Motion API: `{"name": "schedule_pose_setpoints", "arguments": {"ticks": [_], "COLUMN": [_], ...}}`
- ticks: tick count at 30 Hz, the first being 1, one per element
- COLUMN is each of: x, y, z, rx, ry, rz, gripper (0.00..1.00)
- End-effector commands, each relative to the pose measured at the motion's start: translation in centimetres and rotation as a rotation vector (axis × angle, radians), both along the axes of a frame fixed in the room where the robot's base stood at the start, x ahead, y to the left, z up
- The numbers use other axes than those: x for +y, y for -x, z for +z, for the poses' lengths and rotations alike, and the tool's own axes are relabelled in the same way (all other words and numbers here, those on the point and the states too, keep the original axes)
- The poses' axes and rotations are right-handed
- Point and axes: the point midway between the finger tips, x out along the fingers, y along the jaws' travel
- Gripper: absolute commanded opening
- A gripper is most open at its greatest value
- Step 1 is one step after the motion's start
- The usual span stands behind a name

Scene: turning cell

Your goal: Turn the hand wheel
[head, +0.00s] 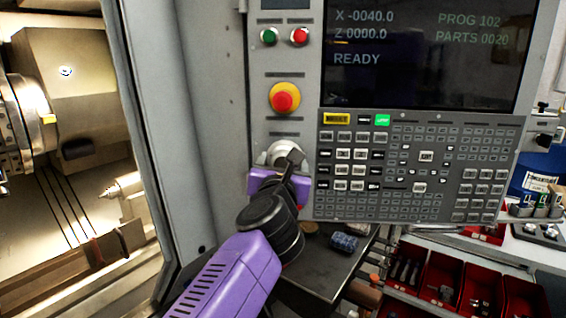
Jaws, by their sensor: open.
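The hand wheel (279,148) is a light grey round part on the control panel, below the red and yellow stop button. Its lower part is hidden behind my gripper (284,162). My gripper is in front of the wheel, with purple parts at both sides and a dark finger slanting up to the wheel's right side. It is open. I cannot tell whether a finger touches the wheel.
Above are the emergency stop button (285,98), a green button (269,36) and a red button (300,36). The keypad (415,165) and screen (420,50) are to the right. A grey door frame (195,120) stands left. Red bins (447,278) sit lower right.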

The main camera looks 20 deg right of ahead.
Motion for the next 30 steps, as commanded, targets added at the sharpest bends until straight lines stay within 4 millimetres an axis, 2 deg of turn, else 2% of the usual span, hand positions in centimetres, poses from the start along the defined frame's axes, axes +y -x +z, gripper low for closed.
{"name": "schedule_pose_setpoints", "arguments": {"ticks": [4, 9, 12, 22, 30], "x": [0.01, 0.02, 0.02, 0.03, 0.06], "y": [0.01, 0.03, 0.03, 0.03, 0.03], "z": [-0.02, -0.03, -0.03, -0.05, -0.05], "rx": [0.000, 0.000, 0.000, 0.021, 0.095], "ry": [0.000, 0.000, 0.000, 0.048, 0.214], "rz": [0.000, 0.000, 0.000, 0.000, 0.001], "gripper": [0.70, 0.37, 0.20, 0.20, 0.20]}}
